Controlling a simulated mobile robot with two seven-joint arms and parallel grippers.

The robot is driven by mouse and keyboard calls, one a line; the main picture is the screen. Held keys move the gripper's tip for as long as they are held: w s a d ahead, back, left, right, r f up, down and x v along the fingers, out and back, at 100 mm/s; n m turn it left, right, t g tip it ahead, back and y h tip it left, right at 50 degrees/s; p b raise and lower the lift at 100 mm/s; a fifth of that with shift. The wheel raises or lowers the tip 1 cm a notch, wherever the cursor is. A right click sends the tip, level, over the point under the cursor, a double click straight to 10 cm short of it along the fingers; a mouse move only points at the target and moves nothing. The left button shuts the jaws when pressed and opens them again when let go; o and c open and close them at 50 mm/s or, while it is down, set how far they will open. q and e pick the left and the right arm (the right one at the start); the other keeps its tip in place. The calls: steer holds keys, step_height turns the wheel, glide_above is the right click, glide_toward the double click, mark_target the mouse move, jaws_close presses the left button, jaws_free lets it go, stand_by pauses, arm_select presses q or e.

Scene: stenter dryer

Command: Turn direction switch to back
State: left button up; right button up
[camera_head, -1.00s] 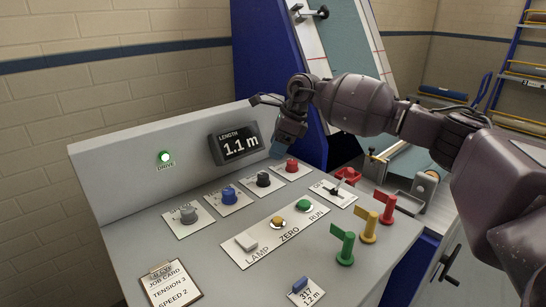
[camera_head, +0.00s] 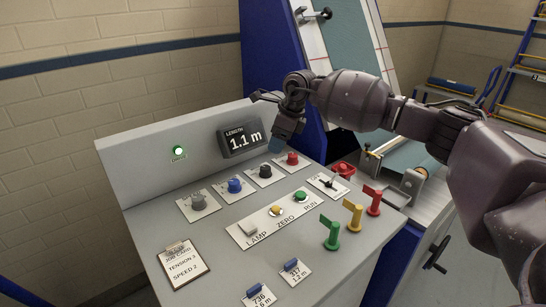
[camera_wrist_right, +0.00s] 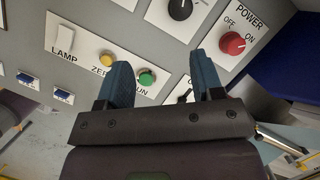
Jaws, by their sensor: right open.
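I cannot read which control is the direction switch. The sloped grey panel (camera_head: 150,222) carries a grey knob (camera_head: 199,201), a blue knob (camera_head: 235,185), a black knob (camera_head: 265,171) and a red knob (camera_head: 292,159), which the right wrist view marks POWER (camera_wrist_right: 233,43). A small dark lever (camera_head: 328,184) stands on a white plate right of them; its label is unclear. My right gripper (camera_head: 277,149) hovers above the panel's back edge, behind the black and red knobs. In the right wrist view its blue fingers (camera_wrist_right: 165,75) are apart with nothing held. My left gripper is out of view.
LAMP, ZERO and RUN buttons (camera_head: 275,211) sit mid-panel. Green (camera_head: 332,236), yellow (camera_head: 354,216) and red (camera_head: 374,200) flag handles stand upright on the right side. A length display (camera_head: 240,140) and lit green lamp (camera_head: 179,150) are at the back. A job card (camera_head: 183,265) lies front left.

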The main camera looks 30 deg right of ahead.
mark_target(265, 167)
steer(key=w+f+m, duration=0.1)
steer(key=f+m, duration=0.1)
steer(key=f, duration=0.1)
steer(key=w+f+m+t+h, duration=0.1)
steer(key=w+f+m, duration=0.1)
steer(key=f+m, duration=0.1)
steer(key=w+f+m+h+b, duration=0.1)
steer(key=w+f+m, duration=0.1)
steer(key=f, duration=0.3)
steer(key=shift+w+a+f+m+t, duration=0.2)
steer(key=shift+a+m+t, duration=0.1)
steer(key=shift+a+m, duration=0.1)
steer(key=shift+w+f, duration=0.15)
steer(key=shift+f, duration=0.15)
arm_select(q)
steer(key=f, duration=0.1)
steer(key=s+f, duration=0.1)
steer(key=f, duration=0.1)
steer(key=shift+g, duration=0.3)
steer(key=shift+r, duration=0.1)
